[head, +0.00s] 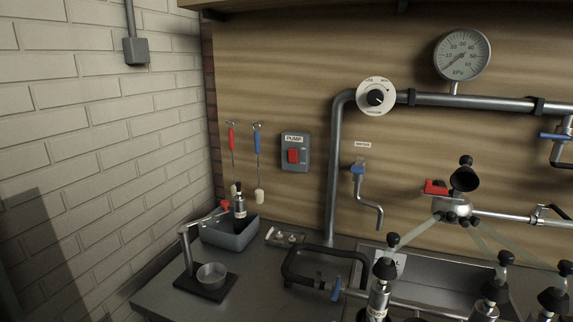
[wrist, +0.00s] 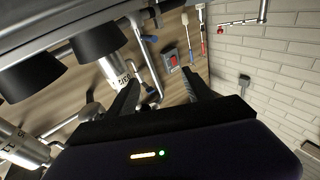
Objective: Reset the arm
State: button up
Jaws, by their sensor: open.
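My gripper (wrist: 158,88) shows in the wrist view with its two dark fingers spread apart. The gap between them is empty, with the wooden back panel (wrist: 160,85) behind it. The wrist view is strongly tilted. Silver cylinders with black tops (wrist: 98,38) are close by at the upper left, and the left finger overlaps a labelled one in the picture. I cannot tell whether they touch. I do not make out my gripper in the head view.
In the head view, capped silver cylinders (head: 379,298) stand at the lower right near the sink (head: 440,284). A grey bin (head: 230,236), a small cup (head: 211,275) on a stand and a black loop (head: 325,254) occupy the counter. A pump switch (head: 294,152) and pipe (head: 336,180) are on the wall.

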jog(key=s+d+f+g+h+b, duration=0.1)
jog(key=s+d+f, duration=0.1)
jog(key=s, duration=1)
jog(key=s+d+f+g+h+b, duration=0.1)
jog(key=s+d+f+g, duration=0.1)
jog(key=s, duration=1.1)
jog(key=s+d+f+g+b, duration=0.1)
jog(key=s+d+f+g, duration=0.1)
jog(key=s, duration=1.1)
jog(key=shift+d+m+h, duration=0.35)
jog(key=shift+m+h, duration=0.05)
jog(key=shift+s, duration=0.1)
jog(key=shift+c, duration=0.4)
